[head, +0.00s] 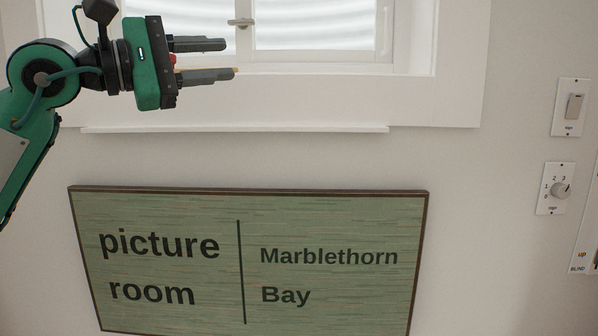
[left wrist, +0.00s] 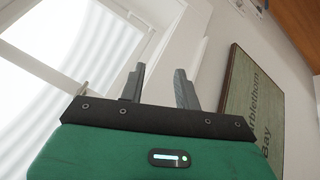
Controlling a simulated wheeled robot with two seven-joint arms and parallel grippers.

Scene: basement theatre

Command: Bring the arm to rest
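My left gripper (head: 236,58) is raised at the upper left of the head view, in front of the lower part of a window. Its two dark fingers point right and stand apart, with nothing between their tips. The fingers also show apart in the left wrist view (left wrist: 160,85), against the window frame and wall. My green left arm (head: 30,140) comes in from the left edge. My right gripper is in neither view.
A window (head: 320,30) with a white sill (head: 240,129) lies behind the gripper. Below hangs a green sign (head: 330,215) reading "picture room" and "Marblethorn Bay". At the right are a rocker switch (head: 574,106), a rotary dial (head: 560,190) and a partly cut-off blind control (head: 582,255).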

